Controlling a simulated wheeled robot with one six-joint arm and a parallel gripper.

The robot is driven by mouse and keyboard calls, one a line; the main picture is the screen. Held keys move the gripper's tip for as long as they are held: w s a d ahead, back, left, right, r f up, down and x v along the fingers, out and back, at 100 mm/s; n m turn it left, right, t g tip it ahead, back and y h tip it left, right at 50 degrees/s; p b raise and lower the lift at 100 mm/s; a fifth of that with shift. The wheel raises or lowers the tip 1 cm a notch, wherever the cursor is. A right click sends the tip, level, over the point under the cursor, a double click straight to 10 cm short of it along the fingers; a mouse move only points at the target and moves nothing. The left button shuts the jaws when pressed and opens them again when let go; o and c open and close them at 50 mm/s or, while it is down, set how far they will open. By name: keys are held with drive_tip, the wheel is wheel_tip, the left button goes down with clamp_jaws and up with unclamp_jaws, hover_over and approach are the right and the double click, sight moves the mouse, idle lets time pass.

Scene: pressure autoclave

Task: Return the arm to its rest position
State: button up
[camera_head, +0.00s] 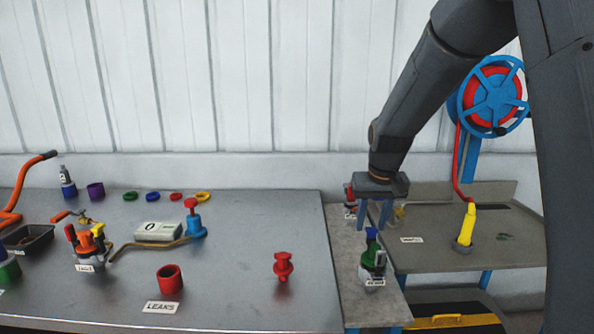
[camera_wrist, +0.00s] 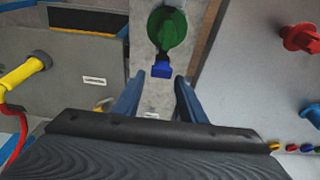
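My arm (camera_head: 425,85) reaches down from the upper right in the head view. My gripper (camera_head: 374,215) points down over the narrow grey stand between the large bench and the right-hand table. Its two blue fingers are apart in the wrist view (camera_wrist: 159,78), with no object held between them. A green fitting with a blue end (camera_wrist: 166,32) lies just beyond the fingertips there. In the head view, this green and blue fitting (camera_head: 372,256) stands on the narrow stand just below the fingers; I cannot tell whether they touch it.
The large grey bench (camera_head: 225,285) holds a red fitting (camera_head: 283,267), a red cup (camera_head: 170,279), coloured rings and a gauge box (camera_head: 158,231). On the right stand a yellow nozzle (camera_head: 467,225) with a red hose and a blue-red reel (camera_head: 492,97). A small red item is behind my gripper.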

drive_tip(key=s+f+g, duration=0.1)
drive_tip(key=s+f, duration=0.2)
drive_tip(key=s, duration=1.1)
drive_tip(key=s+f+g, duration=0.1)
drive_tip(key=s+f, duration=0.2)
drive_tip(key=s, duration=1.1)
drive_tip(key=shift+f, duration=0.2)
drive_tip(key=shift+a, duration=0.2)
